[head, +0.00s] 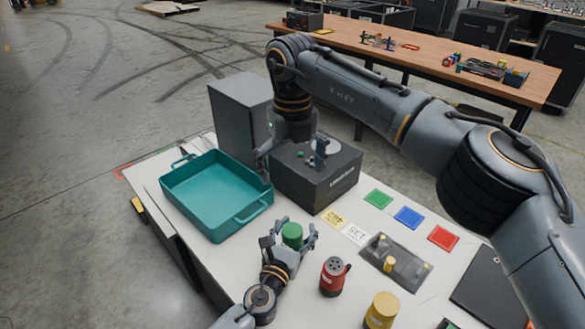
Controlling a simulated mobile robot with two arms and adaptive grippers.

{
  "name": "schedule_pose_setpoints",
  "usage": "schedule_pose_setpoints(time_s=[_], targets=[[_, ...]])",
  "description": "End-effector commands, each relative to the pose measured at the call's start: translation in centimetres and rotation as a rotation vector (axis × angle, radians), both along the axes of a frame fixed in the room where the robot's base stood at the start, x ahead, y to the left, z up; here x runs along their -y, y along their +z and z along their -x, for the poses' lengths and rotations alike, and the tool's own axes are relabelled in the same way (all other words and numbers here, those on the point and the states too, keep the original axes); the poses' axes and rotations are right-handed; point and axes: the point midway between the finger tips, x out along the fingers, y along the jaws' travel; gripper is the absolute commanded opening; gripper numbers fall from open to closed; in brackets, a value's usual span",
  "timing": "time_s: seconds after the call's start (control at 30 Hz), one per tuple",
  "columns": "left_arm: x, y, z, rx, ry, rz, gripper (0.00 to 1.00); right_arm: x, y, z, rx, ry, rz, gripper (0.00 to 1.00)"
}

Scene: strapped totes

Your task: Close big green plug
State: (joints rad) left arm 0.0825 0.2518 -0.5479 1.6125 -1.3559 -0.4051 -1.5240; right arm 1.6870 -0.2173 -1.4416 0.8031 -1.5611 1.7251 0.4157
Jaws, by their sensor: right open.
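The big green plug (292,233) appears as a green cylinder near the table's middle, in line with the red and yellow ones. My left gripper (289,241) is around it, with a finger on either side and the green top showing between them. The gripper hides the plug's lower part, and I cannot tell whether the fingers press on it. My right gripper (268,158) is open, pointing down at the left side of the dark grey box (313,188), which has a small green part (300,154) and a round grey disc on top.
A teal tray (215,200) stands left of my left gripper. A red cylinder (334,277) and a yellow cylinder (381,311) stand to the right. Green, blue and red squares (443,237) and a dark plate (397,262) lie farther right. A grey cabinet (238,120) stands behind.

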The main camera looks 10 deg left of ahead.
Motion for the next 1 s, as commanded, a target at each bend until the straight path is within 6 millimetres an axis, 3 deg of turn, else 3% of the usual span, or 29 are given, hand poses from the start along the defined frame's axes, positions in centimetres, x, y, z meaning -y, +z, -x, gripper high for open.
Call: schedule_pose_setpoints(time_s=[0.5, 0.7, 1.0], targets=[[-1.3, -0.1, 9.7, -0.003, -0.001, -0.001, 0.66, 0.0, 0.0, 0.0, 0.0, 0.0, 0.0, 0.98], [-1.5, 0.0, 11.2, -0.001, -0.001, 0.0, 0.66, 0.0, 0.0, 0.0, 0.0, 0.0, 0.0, 0.98], [-1.5, 0.0, 11.3, 0.0, -0.001, 0.0, 0.66, 0.0, 0.0, 0.0, 0.0, 0.0, 0.0, 0.98]])
